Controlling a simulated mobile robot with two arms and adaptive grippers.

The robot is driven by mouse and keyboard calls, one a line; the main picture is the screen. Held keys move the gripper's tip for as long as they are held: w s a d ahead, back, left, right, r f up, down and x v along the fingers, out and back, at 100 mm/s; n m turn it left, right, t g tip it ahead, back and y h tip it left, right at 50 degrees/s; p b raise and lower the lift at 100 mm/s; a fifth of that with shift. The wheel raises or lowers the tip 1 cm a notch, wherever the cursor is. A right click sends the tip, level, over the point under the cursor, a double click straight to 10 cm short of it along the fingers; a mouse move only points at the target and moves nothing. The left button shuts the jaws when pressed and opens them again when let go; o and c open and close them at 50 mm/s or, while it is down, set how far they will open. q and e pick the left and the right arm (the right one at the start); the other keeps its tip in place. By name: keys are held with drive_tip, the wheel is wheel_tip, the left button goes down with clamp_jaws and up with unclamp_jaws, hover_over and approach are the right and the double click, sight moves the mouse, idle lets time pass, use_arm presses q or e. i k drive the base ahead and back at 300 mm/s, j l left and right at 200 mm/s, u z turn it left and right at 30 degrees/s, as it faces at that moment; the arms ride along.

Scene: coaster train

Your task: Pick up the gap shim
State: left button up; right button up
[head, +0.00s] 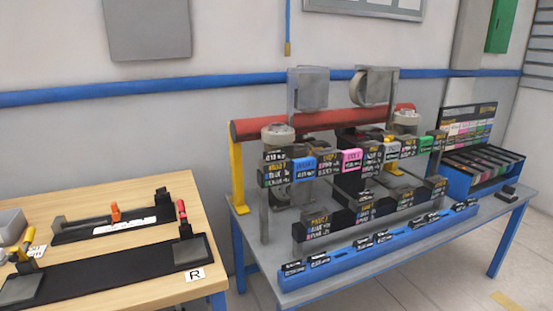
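I cannot tell for certain which thing is the gap shim. Several thin dark strips lie side by side in a blue rack (457,180) at the right end of the grey table. A board with coloured labels (470,128) stands behind them. Small dark pieces with white labels sit along a long blue rail (345,261) at the table's front edge. Coloured tabs, blue (303,168), pink (351,161) and green (425,143), sit on the machine's front. Neither of my grippers is in view.
The grey table (262,262) carries a machine with a red roller (330,122) and yellow side post (237,165). At left, a wooden bench (150,195) holds black mats (110,272) and small tools. A small dark block (508,193) lies right of the rack.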

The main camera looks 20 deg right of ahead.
sight(365, 196)
drive_tip(key=z, duration=1.35)
